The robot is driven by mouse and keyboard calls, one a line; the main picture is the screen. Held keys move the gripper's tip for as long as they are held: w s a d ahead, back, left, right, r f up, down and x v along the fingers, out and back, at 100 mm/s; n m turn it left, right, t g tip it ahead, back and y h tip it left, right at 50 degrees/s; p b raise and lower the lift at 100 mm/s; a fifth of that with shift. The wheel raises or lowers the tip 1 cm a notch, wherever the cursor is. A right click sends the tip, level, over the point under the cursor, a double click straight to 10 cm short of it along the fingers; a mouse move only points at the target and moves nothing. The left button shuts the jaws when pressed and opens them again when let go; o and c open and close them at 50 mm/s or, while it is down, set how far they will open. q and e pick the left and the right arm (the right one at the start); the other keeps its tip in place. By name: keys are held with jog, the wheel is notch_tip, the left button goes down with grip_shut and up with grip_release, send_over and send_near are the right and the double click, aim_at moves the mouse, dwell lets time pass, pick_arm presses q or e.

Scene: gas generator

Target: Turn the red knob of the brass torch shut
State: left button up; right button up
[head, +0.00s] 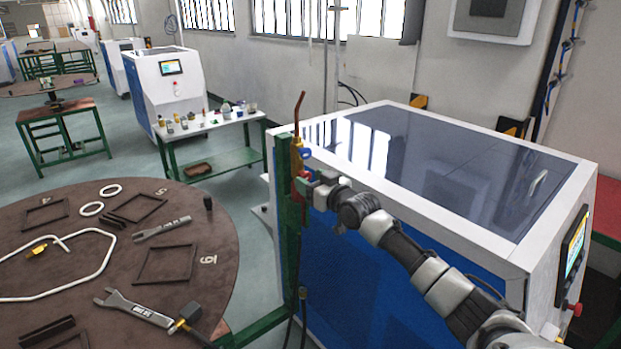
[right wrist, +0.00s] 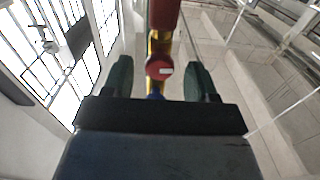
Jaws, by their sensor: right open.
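The brass torch (head: 296,166) stands upright at the green post, with a copper-coloured tube rising from its top. In the right wrist view its brass body (right wrist: 154,47) runs down the middle. The red knob (right wrist: 159,69) faces the camera as a round disc with a small white mark. A bit of blue shows just below it. My right gripper (right wrist: 160,78) is open, with one dark green finger on each side of the knob and a gap on both sides. In the head view the right gripper (head: 311,190) is close beside the torch. My left gripper is out of view.
The green post (head: 289,240) stands in front of a blue and white machine (head: 400,125) with a dark glossy top. A round brown table (head: 110,235) at left holds wrenches, frames and white rings. A small side table (head: 205,124) with small items stands behind.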

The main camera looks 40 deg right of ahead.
jog(key=shift+w, duration=0.4)
jog(key=shift+c, duration=0.2)
jog(key=c, duration=0.9)
